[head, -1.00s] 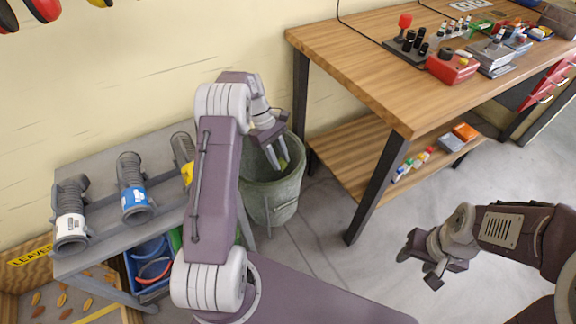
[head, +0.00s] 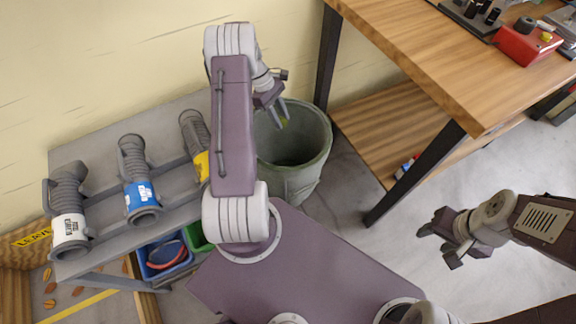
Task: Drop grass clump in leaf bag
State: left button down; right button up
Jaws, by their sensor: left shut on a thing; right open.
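A round, grey-green leaf bag (head: 306,178) stands open on the floor, between the grey rack and the wooden workbench. My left gripper (head: 281,117) points down over the back left part of its mouth. It is shut on a small green grass clump (head: 284,121), mostly hidden between the fingers. I cannot tell how far the clump is above the rim. The inside of the bag looks dark, and my arm covers part of its left side. My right gripper (head: 442,240) is open and empty, over bare floor at the right.
A grey rack (head: 100,264) holds several grey tubes, including a white-labelled (head: 68,229) and a blue-labelled one (head: 142,197). The workbench (head: 420,60) stands close right of the bag.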

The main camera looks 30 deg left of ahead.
pick_arm(q)
notch_tip(320, 180, down, 6)
jog(key=b, duration=0.6)
jog(key=shift+r, duration=0.25)
jog(key=c, duration=1)
grip_release()
jog(key=p+v, duration=0.4)
jog(key=v, duration=0.5)
